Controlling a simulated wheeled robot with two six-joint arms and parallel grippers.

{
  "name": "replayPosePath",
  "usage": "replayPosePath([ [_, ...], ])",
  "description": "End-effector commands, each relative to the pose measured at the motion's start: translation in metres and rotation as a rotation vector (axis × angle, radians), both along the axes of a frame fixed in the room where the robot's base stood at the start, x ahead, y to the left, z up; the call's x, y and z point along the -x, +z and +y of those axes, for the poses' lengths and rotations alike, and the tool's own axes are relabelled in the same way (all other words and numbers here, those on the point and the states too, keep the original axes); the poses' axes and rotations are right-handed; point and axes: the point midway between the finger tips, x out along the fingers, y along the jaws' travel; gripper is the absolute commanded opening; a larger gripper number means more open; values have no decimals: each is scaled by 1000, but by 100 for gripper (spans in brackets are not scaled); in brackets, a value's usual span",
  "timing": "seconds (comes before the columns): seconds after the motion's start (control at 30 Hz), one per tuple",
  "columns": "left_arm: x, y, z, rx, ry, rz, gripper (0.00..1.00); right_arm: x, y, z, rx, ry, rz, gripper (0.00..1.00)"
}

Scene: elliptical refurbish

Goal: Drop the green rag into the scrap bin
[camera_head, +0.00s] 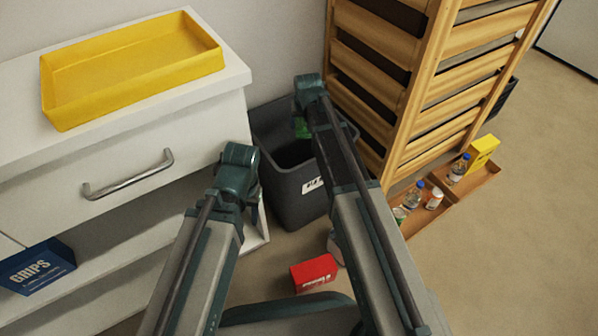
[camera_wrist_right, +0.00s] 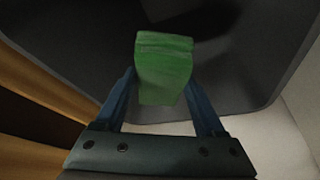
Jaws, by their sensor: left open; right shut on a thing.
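The scrap bin (camera_head: 292,196) is a dark grey open-topped bin with a partly covered white label, standing between the white cabinet and the wooden rack. The green rag (camera_head: 301,128) shows in the head view over the bin's opening, partly hidden by my right arm. In the right wrist view, my right gripper (camera_wrist_right: 160,80) is shut on the rag (camera_wrist_right: 163,62), with the dark bin (camera_wrist_right: 240,60) beyond it. My left gripper (camera_head: 238,165) is left of the bin, by the cabinet's corner; its fingertips are hidden in the head view.
A yellow tray (camera_head: 130,72) sits on the white cabinet (camera_head: 120,165). A blue box (camera_head: 38,267) is on its lower shelf. A red box (camera_head: 314,272) lies in front of the bin. The wooden rack (camera_head: 400,80) stands close on the right, with bottles (camera_head: 413,195) beside it.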

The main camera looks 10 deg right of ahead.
Motion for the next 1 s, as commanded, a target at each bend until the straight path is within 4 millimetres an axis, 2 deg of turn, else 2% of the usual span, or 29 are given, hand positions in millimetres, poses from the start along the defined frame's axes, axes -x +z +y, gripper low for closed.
replayPosePath([
  [0.07,0,1,0,0,0,0,50,0,1,0,0,0,0,27],
  [0.1,0,1,0,0,0,0,50,0,1,0,0,0,0,75],
  [0.23,0,1,0,0,0,0,50,0,1,0,0,0,0,98],
  [0.67,0,6,0,0,0,0,50,2,6,0,0,0,0,100],
  [0.87,0,24,0,-1,0,1,50,9,24,1,0,0,0,100],
  [1.0,0,43,1,-4,2,1,50,16,43,1,0,0,0,100],
])
